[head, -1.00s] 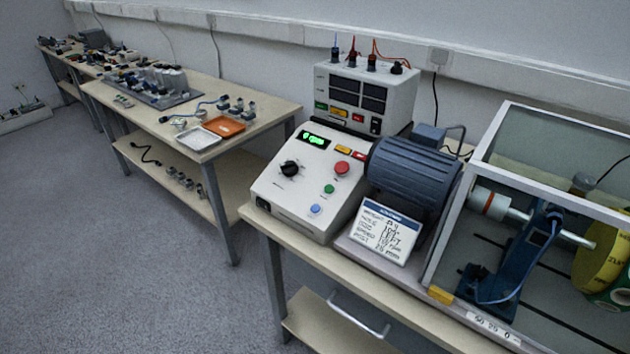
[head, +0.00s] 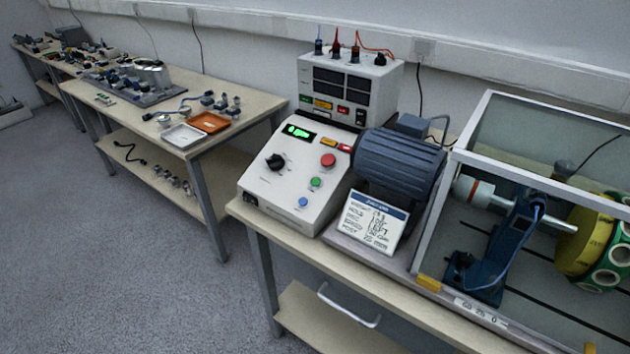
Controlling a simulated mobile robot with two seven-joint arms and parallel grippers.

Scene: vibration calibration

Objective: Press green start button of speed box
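The speed box (head: 290,205) is a white sloped console near the left end of the closer bench. Its green display (head: 299,133) is lit and seems to show a zero reading. Neither of my grippers is in the head view.
A blue motor (head: 399,165) and a written card (head: 371,222) stand right of the box. A clear-walled guard frame (head: 436,217) encloses the shaft and yellow-green disc (head: 583,240). A meter unit (head: 349,88) stands behind. The floor (head: 120,270) at front left is clear.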

